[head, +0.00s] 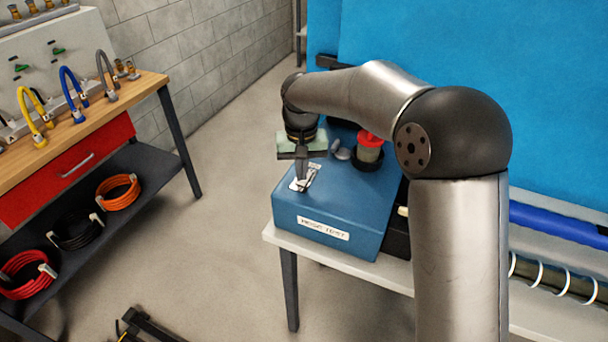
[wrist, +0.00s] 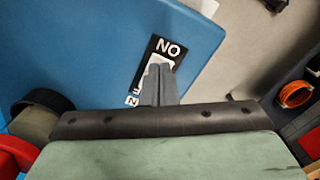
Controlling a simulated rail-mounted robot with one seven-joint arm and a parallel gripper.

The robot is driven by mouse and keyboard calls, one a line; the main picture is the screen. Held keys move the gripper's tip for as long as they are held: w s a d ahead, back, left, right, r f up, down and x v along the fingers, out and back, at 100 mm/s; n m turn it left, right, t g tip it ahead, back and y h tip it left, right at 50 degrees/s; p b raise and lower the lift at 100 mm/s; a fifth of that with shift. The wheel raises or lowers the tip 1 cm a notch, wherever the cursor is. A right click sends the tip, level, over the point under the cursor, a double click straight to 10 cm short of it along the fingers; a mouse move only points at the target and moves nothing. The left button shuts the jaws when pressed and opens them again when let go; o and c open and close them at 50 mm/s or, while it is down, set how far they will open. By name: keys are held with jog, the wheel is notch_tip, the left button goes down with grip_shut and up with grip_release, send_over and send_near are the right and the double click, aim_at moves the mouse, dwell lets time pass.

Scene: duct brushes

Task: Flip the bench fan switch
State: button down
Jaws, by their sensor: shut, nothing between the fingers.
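The blue bench unit (head: 335,215) stands on a pale bench and carries a white label on its front. The switch plate (head: 313,172) is on its top, near the left edge. In the wrist view the fingertips (wrist: 159,72) cover part of the switch. I cannot tell whether they touch it, nor the switch's position.
A red-capped container (head: 370,147) sits in a black ring behind the plate, with small grey pieces (head: 341,150) beside it. A wooden workbench (head: 85,115) with coloured hoses stands left. Open floor (head: 215,200) lies between. A blue panel (head: 480,80) is behind.

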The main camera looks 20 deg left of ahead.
notch_tip(320, 180, up, 7)
jog(key=p, duration=0.4)
jog(key=shift+f, duration=0.2)
dwell(0.3)
